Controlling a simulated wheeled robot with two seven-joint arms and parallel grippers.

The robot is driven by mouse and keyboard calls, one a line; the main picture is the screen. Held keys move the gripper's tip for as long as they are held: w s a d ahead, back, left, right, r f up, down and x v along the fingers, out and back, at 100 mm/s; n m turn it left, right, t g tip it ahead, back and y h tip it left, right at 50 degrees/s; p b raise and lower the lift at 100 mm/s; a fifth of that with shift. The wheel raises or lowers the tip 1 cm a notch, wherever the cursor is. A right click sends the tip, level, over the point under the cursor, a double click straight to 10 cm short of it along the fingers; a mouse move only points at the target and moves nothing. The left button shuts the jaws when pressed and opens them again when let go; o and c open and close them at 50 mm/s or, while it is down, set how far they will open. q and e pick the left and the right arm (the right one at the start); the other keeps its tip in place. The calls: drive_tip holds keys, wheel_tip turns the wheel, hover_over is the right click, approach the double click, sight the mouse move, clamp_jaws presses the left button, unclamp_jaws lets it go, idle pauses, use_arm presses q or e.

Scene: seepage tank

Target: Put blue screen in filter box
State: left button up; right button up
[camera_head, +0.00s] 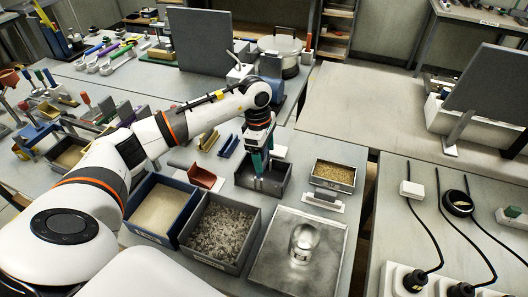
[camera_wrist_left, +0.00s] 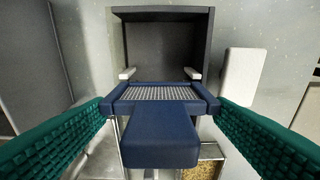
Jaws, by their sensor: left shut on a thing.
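My left gripper (camera_head: 259,164) points down over the filter box (camera_head: 244,180), a dark open box near the middle of the table. The wrist view shows its green ridged fingers shut on the two ends of the blue screen (camera_wrist_left: 160,140), which has a blue frame, a grey mesh strip and a wide blue tab. In that view the screen overlaps the near side of the dark box (camera_wrist_left: 160,14), with the box's open inside beyond it. Whether the screen touches the box cannot be told. My arm and fingers largely hide the screen in the head view. My right gripper is not in view.
A gravel tray (camera_head: 253,238) and a sand tray (camera_head: 135,230) stand at the near left. A small grain tray (camera_head: 333,176) is to the right. A red scoop (camera_head: 205,178) lies left of the box.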

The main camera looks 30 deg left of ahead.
sight(264, 166)
use_arm(q)
drive_tip(key=shift+f+b, duration=1.55)
drive_tip(key=shift+f, duration=0.3)
drive_tip(key=shift+s+d+f+b, duration=0.15)
drive_tip(key=shift+s+f+b, duration=0.1)
drive_tip(key=shift+f+b, duration=0.4)
idle(1.0)
drive_tip(key=o, duration=0.8)
drive_tip(key=shift+r, duration=0.25)
drive_tip(key=shift+o, duration=1.2)
drive_tip(key=shift+w, duration=0.1)
drive_tip(key=shift+f, duration=0.15)
wheel_tip(264, 166, up, 13)
drive_tip(key=a+b, duration=0.2)
drive_tip(key=shift+w, duration=0.15)
